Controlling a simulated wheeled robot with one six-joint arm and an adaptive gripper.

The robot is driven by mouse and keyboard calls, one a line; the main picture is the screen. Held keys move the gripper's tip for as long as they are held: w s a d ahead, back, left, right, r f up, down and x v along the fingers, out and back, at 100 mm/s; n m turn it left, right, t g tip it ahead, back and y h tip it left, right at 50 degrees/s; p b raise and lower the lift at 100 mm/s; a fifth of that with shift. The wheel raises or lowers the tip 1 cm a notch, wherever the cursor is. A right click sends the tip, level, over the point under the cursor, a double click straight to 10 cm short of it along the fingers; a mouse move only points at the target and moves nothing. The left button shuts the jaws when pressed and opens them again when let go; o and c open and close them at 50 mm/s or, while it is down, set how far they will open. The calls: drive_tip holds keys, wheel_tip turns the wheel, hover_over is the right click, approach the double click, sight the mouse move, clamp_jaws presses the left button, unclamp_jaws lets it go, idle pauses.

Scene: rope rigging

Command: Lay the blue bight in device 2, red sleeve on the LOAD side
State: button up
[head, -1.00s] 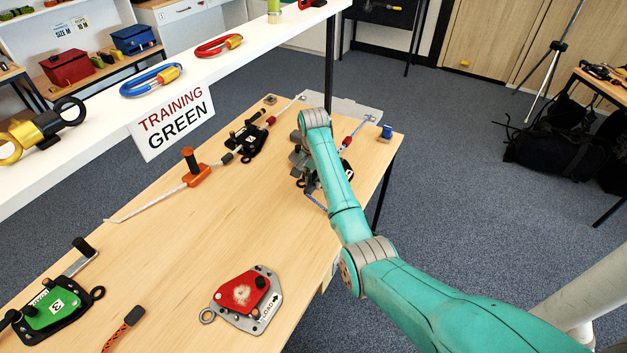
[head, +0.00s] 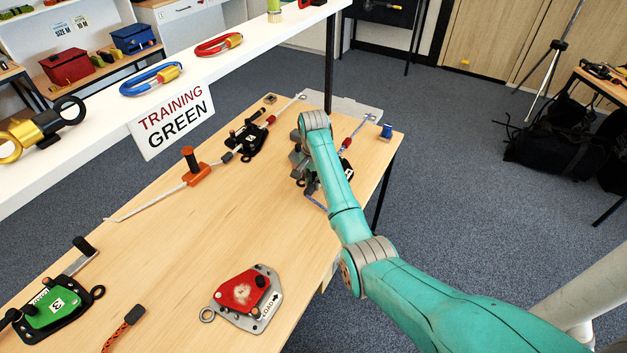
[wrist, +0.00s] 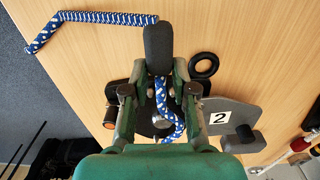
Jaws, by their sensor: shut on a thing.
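My gripper (wrist: 160,72) is shut on a black padded grip (wrist: 159,48), above device 2. The blue-and-white rope (wrist: 104,17) reaches the grip's far end and shows again below it, curving beside a round metal post (wrist: 158,122); whether it is seated there I cannot tell. Device 2 has a grey plate (wrist: 242,109) marked "2" and lies open under my gripper; my wrist hides its near part. In the head view my arm hides most of device 2, and a red sleeve (head: 347,142) shows just right of the arm. A LOAD marking on device 2 is not visible.
The wooden table (head: 215,225) also holds a red device (head: 241,290), a green device (head: 50,309), an orange handled device (head: 196,173) and a black device (head: 249,138). A white shelf (head: 200,95) overhangs the table's left side.

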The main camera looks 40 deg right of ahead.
drive_tip(key=shift+f, duration=0.8)
drive_tip(key=o, duration=1)
drive_tip(key=shift+r, duration=3.75)
